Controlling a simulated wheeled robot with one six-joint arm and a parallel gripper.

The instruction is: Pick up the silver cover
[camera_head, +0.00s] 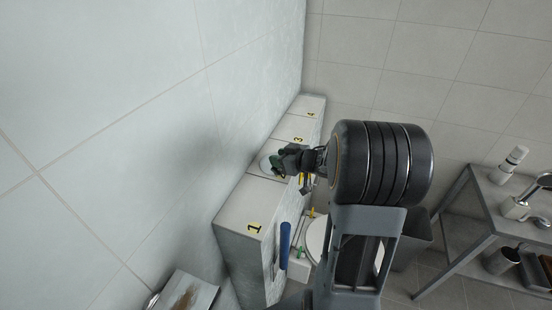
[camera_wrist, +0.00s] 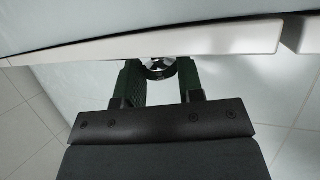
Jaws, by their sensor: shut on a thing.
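My gripper (camera_wrist: 159,64) shows in the wrist view with its two green fingers on either side of a round, shiny silver and dark piece, the silver cover (camera_wrist: 158,69). The fingers are shut on it, and only its near part shows between them. In the head view my gripper (camera_head: 277,161) is at the tiled ledge, between the labels 1 and 3. A pale round shape (camera_head: 265,164) shows beside the fingertips there. I cannot tell in the head view whether the cover is lifted off the ledge.
The tiled ledge (camera_head: 245,205) runs along the left wall with numbered yellow labels. A blue-handled tool (camera_head: 284,246) hangs on its front. A white toilet (camera_head: 317,238) is partly hidden behind my arm. A metal-framed table (camera_head: 483,215) with a tap stands at right.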

